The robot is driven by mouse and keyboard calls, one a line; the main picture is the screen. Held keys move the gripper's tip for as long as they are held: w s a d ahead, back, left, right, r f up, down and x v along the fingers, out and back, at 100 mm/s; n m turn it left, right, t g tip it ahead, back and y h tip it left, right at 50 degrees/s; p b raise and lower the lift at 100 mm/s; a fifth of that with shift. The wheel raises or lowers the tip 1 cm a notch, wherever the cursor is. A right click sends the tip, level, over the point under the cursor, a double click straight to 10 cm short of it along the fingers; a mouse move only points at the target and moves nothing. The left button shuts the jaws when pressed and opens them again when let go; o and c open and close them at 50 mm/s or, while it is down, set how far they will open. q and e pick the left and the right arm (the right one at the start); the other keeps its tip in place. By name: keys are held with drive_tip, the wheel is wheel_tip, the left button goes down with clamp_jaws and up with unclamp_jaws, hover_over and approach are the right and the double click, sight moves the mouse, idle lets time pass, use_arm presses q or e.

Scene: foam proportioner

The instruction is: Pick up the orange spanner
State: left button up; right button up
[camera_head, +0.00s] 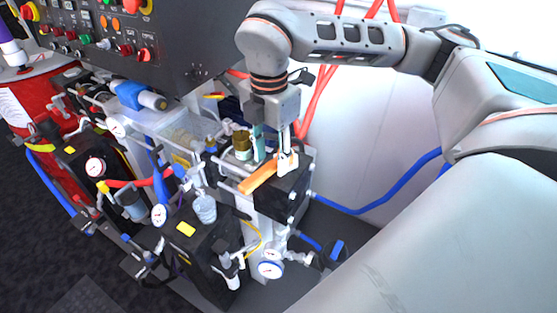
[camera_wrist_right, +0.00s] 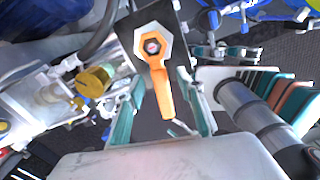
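The orange spanner (camera_head: 260,178) lies on top of a black box in the middle of the head view. In the right wrist view the spanner (camera_wrist_right: 164,95) has its ring head around a hexagonal nut-like part on a dark plate, and its handle points toward my gripper. My right gripper (camera_head: 273,154) reaches down from above at the spanner. In the right wrist view my right gripper (camera_wrist_right: 160,82) is open, with a teal-padded finger on each side of the handle and gaps visible. My left gripper is not in view.
A dark control panel (camera_head: 130,50) with buttons stands at the upper left. Pressure gauges (camera_head: 270,269), valves and hoses crowd around the box. A brass-coloured fitting (camera_wrist_right: 92,82) is close to the left finger. In the right wrist view, a rack of coloured plates (camera_wrist_right: 285,95) is at right.

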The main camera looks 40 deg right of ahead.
sight(271, 164)
drive_tip(key=shift+f, duration=0.7)
clamp_jaws()
drive_tip(key=shift+r, duration=0.15)
drive_tip(key=shift+r, duration=0.2)
wheel_tip(271, 164, up, 20)
drive_tip(key=p, duration=0.1)
drive_tip(key=shift+f, duration=0.25)
